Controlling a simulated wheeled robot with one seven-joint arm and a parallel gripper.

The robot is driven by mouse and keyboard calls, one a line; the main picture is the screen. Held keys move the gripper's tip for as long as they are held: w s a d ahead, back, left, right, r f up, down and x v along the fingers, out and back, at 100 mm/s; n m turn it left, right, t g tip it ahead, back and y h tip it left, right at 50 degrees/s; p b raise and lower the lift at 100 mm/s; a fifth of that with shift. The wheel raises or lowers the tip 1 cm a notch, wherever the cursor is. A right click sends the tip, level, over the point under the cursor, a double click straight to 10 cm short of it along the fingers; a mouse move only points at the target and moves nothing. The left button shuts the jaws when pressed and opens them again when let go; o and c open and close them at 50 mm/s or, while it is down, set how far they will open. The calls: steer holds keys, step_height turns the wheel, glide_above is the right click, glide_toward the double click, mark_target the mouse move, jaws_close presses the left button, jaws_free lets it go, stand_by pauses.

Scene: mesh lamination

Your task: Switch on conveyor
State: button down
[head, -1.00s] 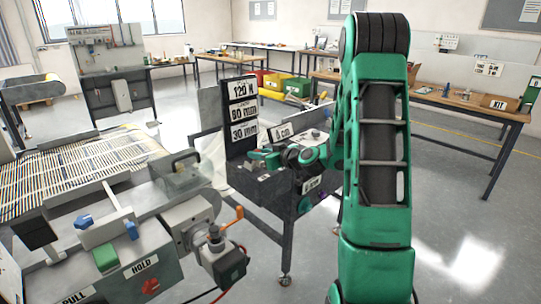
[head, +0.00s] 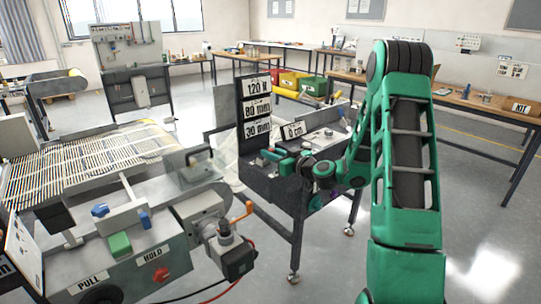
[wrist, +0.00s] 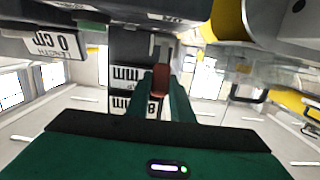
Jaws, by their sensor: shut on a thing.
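My gripper (head: 272,154) is at the dark machine with the black sign board (head: 254,112) reading 120 N, 80 mm and 30 mm. In the wrist view my gripper (wrist: 160,80) has its green fingers closed on a small reddish-brown piece (wrist: 160,78). Whether this piece is fixed to the machine cannot be told. The conveyor with a slatted belt (head: 85,165) is at the left. In front of it, a control panel (head: 130,262) carries HOLD and PULL labels, a red knob (head: 160,274) and a green block (head: 119,245).
A motor unit with an orange crank (head: 242,212) juts out at the panel's right end. A 0 cm label (head: 293,131) is beside the sign board. Benches (head: 470,105) and coloured bins (head: 305,84) stand behind. Some floor (head: 490,245) at the right is clear.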

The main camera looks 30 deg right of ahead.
steer(key=c, duration=1.6)
jaws_free()
steer(key=shift+s+a+f, duration=0.1)
steer(key=shift+f, duration=0.1)
steer(key=shift+o, duration=0.2)
steer(key=shift+r, duration=0.1)
steer(key=v, duration=1)
steer(key=shift+s+d, duration=0.2)
steer(key=shift+s, duration=0.1)
steer(key=shift+r, duration=0.1)
